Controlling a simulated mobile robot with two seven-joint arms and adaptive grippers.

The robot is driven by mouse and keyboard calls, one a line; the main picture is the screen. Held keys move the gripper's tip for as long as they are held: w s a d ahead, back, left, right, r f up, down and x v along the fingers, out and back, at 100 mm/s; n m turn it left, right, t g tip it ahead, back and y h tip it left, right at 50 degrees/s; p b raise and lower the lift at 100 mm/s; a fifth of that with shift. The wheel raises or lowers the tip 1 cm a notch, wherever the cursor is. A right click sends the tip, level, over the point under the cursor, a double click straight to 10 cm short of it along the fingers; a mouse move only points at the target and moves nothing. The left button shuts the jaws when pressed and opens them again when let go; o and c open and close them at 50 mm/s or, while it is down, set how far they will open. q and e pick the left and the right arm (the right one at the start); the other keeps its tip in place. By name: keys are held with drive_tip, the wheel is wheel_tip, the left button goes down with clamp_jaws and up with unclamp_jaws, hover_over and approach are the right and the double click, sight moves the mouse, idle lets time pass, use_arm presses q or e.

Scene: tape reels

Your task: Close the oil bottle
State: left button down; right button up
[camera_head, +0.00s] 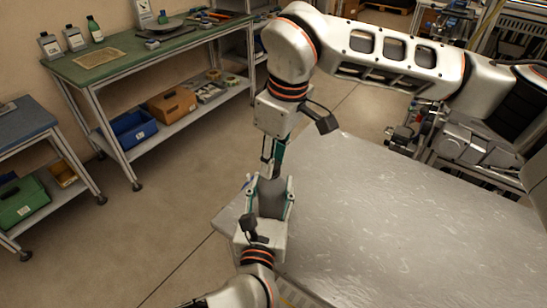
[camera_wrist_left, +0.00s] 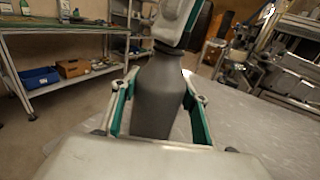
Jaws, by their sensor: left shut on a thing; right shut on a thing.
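The oil bottle (camera_head: 272,200) is dark grey and stands about upright at the near left edge of the grey table. In the left wrist view the bottle (camera_wrist_left: 158,100) fills the space between the green-lined fingers. My left gripper (camera_head: 271,195) comes from below and is shut on the bottle's body. My right gripper (camera_head: 272,160) comes down from above and is shut at the bottle's top. In the left wrist view its body (camera_wrist_left: 178,20) sits right over the neck. The cap is hidden by the right gripper, so I cannot tell how it sits.
The grey table (camera_head: 400,220) is bare to the right. A green workbench (camera_head: 150,50) at the back left carries several bottles and a mat, with a blue bin (camera_head: 133,129) and a brown box (camera_head: 172,104) on its lower shelf. Machinery stands at the back right.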

drive_tip(key=shift+m, duration=0.6)
drive_tip(key=o, duration=0.7)
drive_tip(key=shift+r, duration=2.25)
drive_tip(key=shift+c, duration=0.2)
